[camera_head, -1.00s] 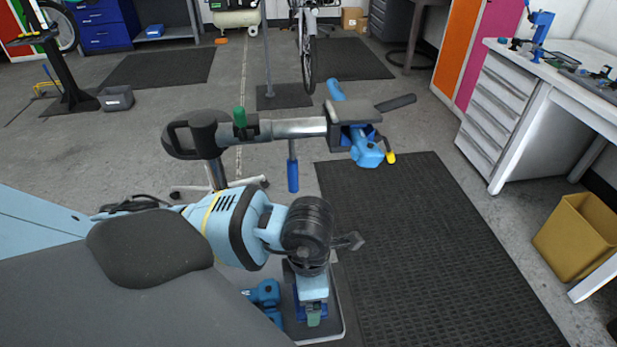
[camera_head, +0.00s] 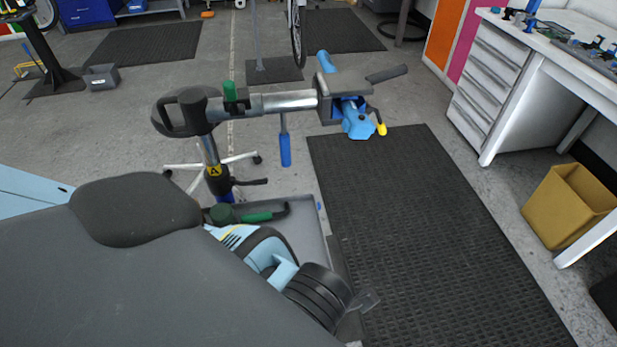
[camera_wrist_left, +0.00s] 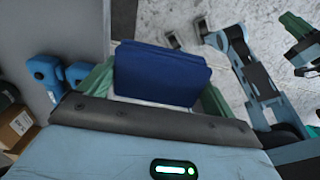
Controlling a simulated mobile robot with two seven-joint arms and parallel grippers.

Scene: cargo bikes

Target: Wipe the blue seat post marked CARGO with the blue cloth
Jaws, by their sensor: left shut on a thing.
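The blue cloth (camera_wrist_left: 160,72) is a folded dark blue pad in the left wrist view. It is held at the end of my left gripper (camera_wrist_left: 155,88), between green fingers that show at its sides. In the head view my left wrist is at the bottom centre, with the fingers and cloth hidden. A work stand's clamp (camera_head: 338,103) is farther off. A blue tube (camera_head: 326,62) sticks out behind it, probably the seat post; no CARGO marking is legible. The cloth is apart from it.
A grey tray (camera_head: 312,222) on the stand holds a green-handled tool (camera_head: 257,215). Blue pieces (camera_wrist_left: 47,73) lie left of the cloth in the wrist view. A dark mat (camera_head: 430,235), a tan bin (camera_head: 568,205) and a white workbench (camera_head: 500,100) are at right.

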